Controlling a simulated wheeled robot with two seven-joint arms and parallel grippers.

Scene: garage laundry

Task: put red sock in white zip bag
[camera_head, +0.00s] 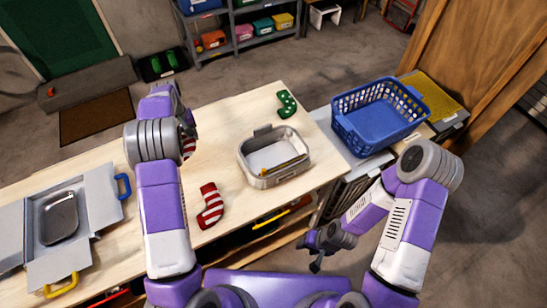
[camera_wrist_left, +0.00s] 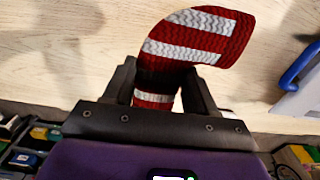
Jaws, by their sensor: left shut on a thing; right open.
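A red sock with white stripes (camera_wrist_left: 195,40) is held between the fingers of my left gripper (camera_wrist_left: 162,88) in the left wrist view, its foot part sticking out. In the head view only a small piece of this sock (camera_head: 189,146) shows behind my left arm. A second red-and-white striped sock (camera_head: 210,206) lies on the table. A pale, rounded, open-topped container (camera_head: 259,178), which may be the white zip bag, stands right of it, with a thin yellowish item inside. My right gripper (camera_head: 322,246) is open and empty, low in front of the table's right part.
A green sock (camera_head: 287,104) lies behind the pale container. A blue basket (camera_head: 378,138) stands at the right. An open light box (camera_head: 101,196) with a metal tray (camera_head: 59,218) is at the left. Bare wooden table (camera_head: 235,125) lies between my left gripper and the container.

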